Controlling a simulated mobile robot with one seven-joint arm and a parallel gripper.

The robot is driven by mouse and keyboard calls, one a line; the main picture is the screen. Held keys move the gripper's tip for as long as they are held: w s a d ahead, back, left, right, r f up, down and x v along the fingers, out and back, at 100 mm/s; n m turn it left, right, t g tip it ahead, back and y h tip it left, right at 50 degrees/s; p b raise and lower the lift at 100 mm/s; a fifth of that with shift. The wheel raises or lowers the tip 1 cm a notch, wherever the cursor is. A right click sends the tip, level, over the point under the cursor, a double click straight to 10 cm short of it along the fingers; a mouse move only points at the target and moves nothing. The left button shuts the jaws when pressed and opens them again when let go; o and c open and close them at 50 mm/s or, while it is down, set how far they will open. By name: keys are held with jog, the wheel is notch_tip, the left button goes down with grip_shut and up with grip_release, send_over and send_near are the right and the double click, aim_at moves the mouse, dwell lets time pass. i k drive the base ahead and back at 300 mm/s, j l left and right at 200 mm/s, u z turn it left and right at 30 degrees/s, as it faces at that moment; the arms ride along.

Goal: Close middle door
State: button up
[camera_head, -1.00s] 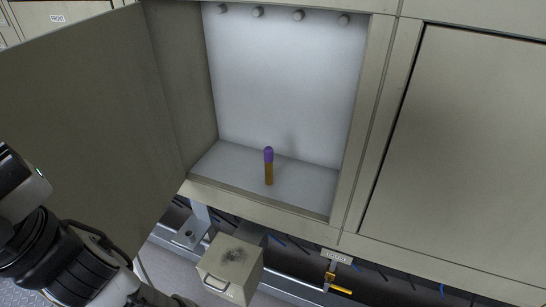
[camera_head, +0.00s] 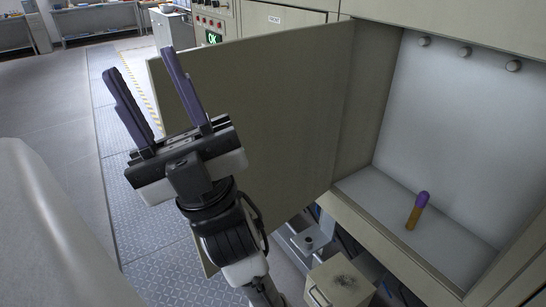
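The middle door (camera_head: 275,120) is a large beige panel that stands wide open, swung out to the left of its compartment. The open compartment (camera_head: 455,120) has pale grey walls and floor.
A beige box with a handle (camera_head: 339,283) sits below the compartment. The patterned metal walkway (camera_head: 150,230) and grey floor at left look clear.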

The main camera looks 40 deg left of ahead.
aim_at(282, 93)
jog(key=k+j+z, duration=0.1)
jog(key=j, duration=0.3)
jog(key=k+j+z, duration=0.1)
jog(key=k+j, duration=0.25)
jog(key=k+j+z, duration=0.15)
jog(key=j, duration=0.95)
jog(key=i+j+z, duration=0.1)
jog(key=j, duration=0.25)
jog(key=i+j, duration=0.2)
jog(key=j, duration=0.2)
jog(key=i+j+z, duration=0.15)
jog(key=j, duration=0.25)
jog(key=k+j, duration=0.85)
jog(key=j+z, duration=0.05)
jog(key=j, duration=0.1)
